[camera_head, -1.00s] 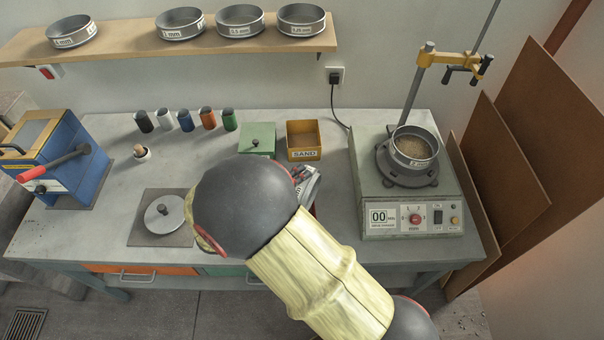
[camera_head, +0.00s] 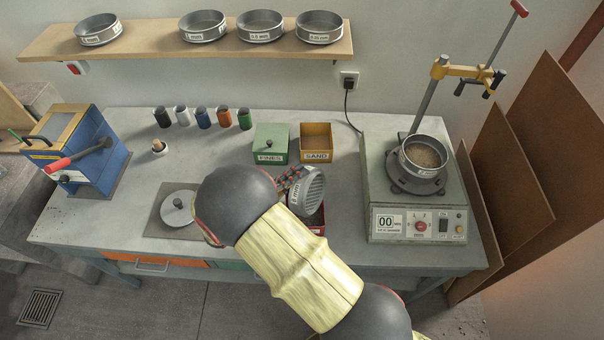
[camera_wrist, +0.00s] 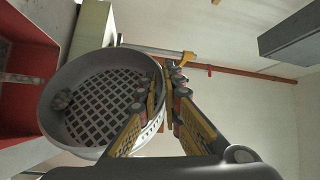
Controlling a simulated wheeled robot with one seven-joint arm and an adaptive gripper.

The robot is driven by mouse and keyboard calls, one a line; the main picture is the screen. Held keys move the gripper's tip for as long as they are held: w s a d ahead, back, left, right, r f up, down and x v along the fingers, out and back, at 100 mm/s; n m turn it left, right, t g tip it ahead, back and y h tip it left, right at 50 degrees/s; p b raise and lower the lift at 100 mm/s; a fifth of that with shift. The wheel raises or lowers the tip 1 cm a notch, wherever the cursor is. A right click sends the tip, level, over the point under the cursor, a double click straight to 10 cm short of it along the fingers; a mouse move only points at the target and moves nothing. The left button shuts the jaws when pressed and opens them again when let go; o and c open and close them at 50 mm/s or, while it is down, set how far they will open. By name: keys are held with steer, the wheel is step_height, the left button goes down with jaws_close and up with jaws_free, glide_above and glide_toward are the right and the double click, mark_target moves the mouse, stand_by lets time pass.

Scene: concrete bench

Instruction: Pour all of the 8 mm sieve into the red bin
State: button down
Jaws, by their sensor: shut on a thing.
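My gripper (camera_wrist: 164,92) is shut on the rim of the 8 mm sieve (camera_wrist: 85,66), a grey metal ring with a coarse square mesh. In the head view the sieve (camera_head: 309,192) is tipped steeply on edge above the red bin (camera_head: 318,229), its mesh and label showing. In the wrist view one grey stone-like lump (camera_wrist: 62,99) shows against the mesh near the rim. The red bin (camera_wrist: 24,75) shows at the left edge of the wrist view. Most of the bin, including its contents, is hidden behind the sieve and my arm.
A green fines box (camera_head: 271,146) and a yellow sand box (camera_head: 316,143) stand behind the sieve. A shaker (camera_head: 415,190) with a filled sieve stands at right. A round-lidded plate (camera_head: 177,210) lies at left. Several sieves sit on the shelf (camera_head: 150,46).

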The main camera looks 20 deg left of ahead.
steer(key=shift+w+a+f+n+t+p, duration=0.15)
steer(key=shift+a+n+t+p, duration=0.1)
steer(key=shift+a+n+p, duration=0.25)
steer(key=shift+w+a+f+n+t+p, duration=0.1)
steer(key=shift+a+f+n+t+p, duration=0.15)
steer(key=shift+a+n, duration=0.35)
steer(key=shift+w+a+f+n+t+p, duration=0.1)
steer(key=shift+w+a+n+t+p, duration=0.1)
steer(key=shift+a+n+p, duration=0.35)
steer(key=shift+a, duration=0.1)
steer(key=shift+r, duration=0.1)
steer(key=s+d+r+m+g+y+p, duration=0.1)
steer(key=s+d+m+g+p, duration=0.1)
steer(key=d+m+p, duration=0.35)
steer(key=s+d+r+m+g+y+p, duration=0.1)
steer(key=s+d+m+g+p, duration=0.1)
steer(key=d+m, duration=0.5)
steer(key=s+d+f+m+y+b, duration=0.1)
steer(key=d+f+m+y+b, duration=0.4)
steer(key=b, duration=0.6)
steer(key=shift+d+f+m+y, duration=0.4)
steer(key=shift+d+f+m, duration=0.1)
steer(key=shift+d+m, duration=0.5)
